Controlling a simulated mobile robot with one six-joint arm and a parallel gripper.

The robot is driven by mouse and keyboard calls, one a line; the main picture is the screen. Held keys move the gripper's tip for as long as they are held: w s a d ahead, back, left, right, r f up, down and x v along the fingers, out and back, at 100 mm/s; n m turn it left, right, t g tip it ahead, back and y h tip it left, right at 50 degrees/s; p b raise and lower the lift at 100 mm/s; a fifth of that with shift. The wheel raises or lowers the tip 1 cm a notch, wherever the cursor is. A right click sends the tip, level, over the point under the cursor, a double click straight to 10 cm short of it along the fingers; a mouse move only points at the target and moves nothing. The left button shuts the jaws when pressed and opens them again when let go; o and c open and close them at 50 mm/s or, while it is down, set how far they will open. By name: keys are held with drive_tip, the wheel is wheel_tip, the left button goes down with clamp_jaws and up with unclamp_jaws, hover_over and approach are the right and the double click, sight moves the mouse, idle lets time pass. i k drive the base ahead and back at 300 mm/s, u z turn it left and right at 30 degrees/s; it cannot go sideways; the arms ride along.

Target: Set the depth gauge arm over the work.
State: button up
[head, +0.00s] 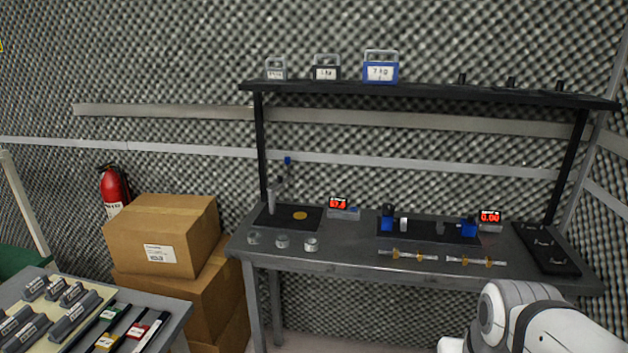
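On the left of the workbench, a dark plate (268,222) carries an upright pale post (271,202) and an orange disc (300,215). A slim upright piece with a blue top (287,161) shows behind the plate. These look like the depth gauge and the work, but I cannot tell which part is the gauge arm or which way it points. A small red-lit display (338,204) stands beside the plate. My gripper is not in view. Only white and dark links of my arm show at the lower right, in front of the bench.
Small round pieces (282,241) stand along the bench's front left. A second dark plate with blue blocks (468,228), brass-and-silver rods (408,255) and a black tray (548,247) lie rightward. Cartons (165,235) and a tool-covered table (178,306) stand left. A shelf (430,91) spans above.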

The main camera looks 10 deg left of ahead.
sight(280, 182)
drive_tip(key=u, duration=0.4)
drive_tip(key=k, duration=0.5)
drive_tip(key=u, duration=0.8)
drive_tip(key=k, duration=0.9)
drive_tip(key=u, duration=0.65)
drive_tip(key=i, duration=1.75)
drive_tip(key=z, duration=1.15)
drive_tip(key=i, duration=0.85)
drive_tip(key=z, duration=0.55)
drive_tip(key=k, duration=0.95)
drive_tip(key=z, duration=0.3)
drive_tip(key=i, duration=0.25)
drive_tip(key=u, duration=0.15)
